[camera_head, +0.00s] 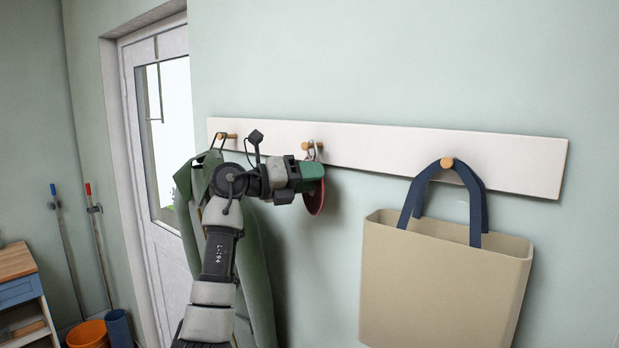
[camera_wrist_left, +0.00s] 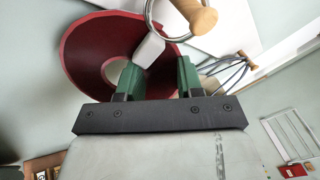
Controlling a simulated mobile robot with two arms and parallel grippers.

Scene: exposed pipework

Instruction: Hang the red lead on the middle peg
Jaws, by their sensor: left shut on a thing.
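The red lead (camera_head: 315,199) hangs as a red coil just below my left gripper in the head view. In the left wrist view the red lead (camera_wrist_left: 85,50) shows as a wide red disc behind the green fingers. A pale grip piece (camera_wrist_left: 149,50) lies between the fingertips, with a metal ring (camera_wrist_left: 152,22) at its upper end. My left gripper (camera_head: 313,174) is shut on the lead, just below the wooden middle peg (camera_head: 308,146). The ring overlaps the middle peg (camera_wrist_left: 202,19) in both views; the peg seems to pass through it. My right gripper is out of view.
A white peg board (camera_head: 380,148) runs along the wall. A green coat (camera_head: 255,262) hangs from the left peg (camera_head: 228,136), partly behind my arm. A beige bag (camera_head: 440,285) with blue handles hangs from the right peg (camera_head: 446,163). Wall below the middle peg is clear.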

